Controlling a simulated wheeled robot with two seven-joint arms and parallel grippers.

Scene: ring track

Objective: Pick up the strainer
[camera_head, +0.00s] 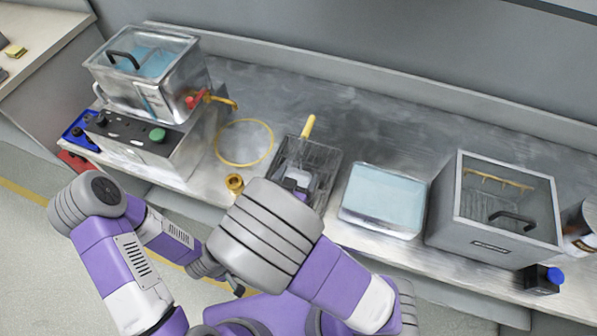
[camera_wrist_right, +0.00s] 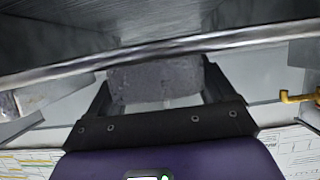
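The strainer, a dark wire basket (camera_head: 325,160) with a yellow-tipped handle (camera_head: 308,126), sits on the metal counter in the middle of the head view. My right gripper (camera_head: 297,176) is over the basket's near part, below the handle, and my arm hides some of it. In the right wrist view, the fingers of my right gripper (camera_wrist_right: 158,85) stand apart. A grey surface shows between them, and a metal rim (camera_wrist_right: 240,42) crosses just beyond. I cannot tell whether they touch it. My left arm is folded low at the left; its fingers are not clear.
A clear-lidded metal box (camera_head: 150,70) stands on a control unit (camera_head: 150,145) at the left. A yellow ring (camera_head: 244,142) and a brass piece (camera_head: 234,184) lie beside the basket. A water-filled tray (camera_head: 384,200) and a lidded grey tank (camera_head: 480,240) stand right. The back counter is clear.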

